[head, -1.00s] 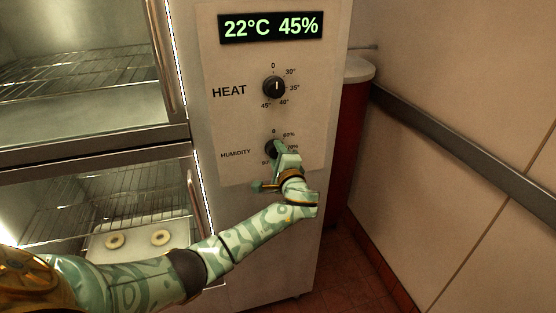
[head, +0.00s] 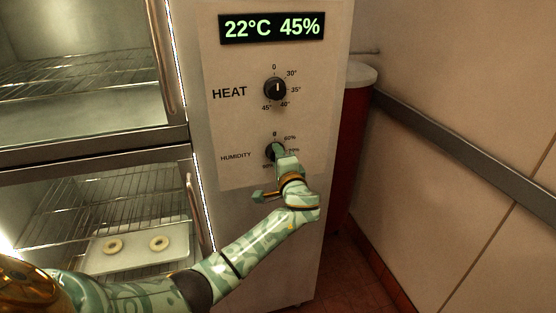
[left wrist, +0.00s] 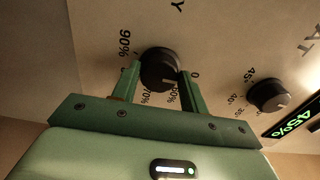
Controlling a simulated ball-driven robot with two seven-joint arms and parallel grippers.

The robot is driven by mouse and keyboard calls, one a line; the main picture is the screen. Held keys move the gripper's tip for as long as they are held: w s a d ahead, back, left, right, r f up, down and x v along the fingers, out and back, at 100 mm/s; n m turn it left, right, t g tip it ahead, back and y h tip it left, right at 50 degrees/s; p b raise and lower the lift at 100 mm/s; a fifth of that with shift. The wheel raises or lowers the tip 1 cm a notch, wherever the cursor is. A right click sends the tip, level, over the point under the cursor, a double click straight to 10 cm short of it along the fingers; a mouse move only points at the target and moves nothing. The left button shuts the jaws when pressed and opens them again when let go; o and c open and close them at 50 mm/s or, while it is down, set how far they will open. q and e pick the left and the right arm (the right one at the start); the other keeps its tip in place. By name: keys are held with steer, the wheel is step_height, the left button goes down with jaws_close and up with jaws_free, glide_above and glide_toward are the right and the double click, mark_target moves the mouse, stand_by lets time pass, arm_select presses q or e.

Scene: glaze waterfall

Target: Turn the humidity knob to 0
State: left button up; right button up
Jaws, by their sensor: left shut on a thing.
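The humidity knob (head: 271,152) is a black dial on the front panel, below the heat knob, mostly hidden behind my left gripper in the head view. It shows clearly in the left wrist view (left wrist: 160,68), between the two green fingers. My left gripper (head: 279,154) is shut on the knob; its fingers also show in the left wrist view (left wrist: 158,88). Marks 0, 60%, 70% and 90% show around the dial. The knob's pointer is hard to make out. The display (head: 272,27) reads 22°C 45%. My right gripper is not in view.
The heat knob (head: 275,89) sits just above, its white mark pointing up toward 0. Left are glass-doored compartments with wire racks (head: 80,68) and a tray (head: 170,238) holding two ring-shaped pieces. A red bin (head: 350,150) and a wall rail (head: 470,148) are at the right.

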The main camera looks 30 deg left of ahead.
arm_select(q)
steer(key=o, duration=1)
steer(key=shift+f, duration=0.1)
steer(key=shift+d, duration=0.15)
steer(key=v, duration=1.6)
steer(key=shift+s+p, duration=0.15)
steer(key=shift+p, duration=0.25)
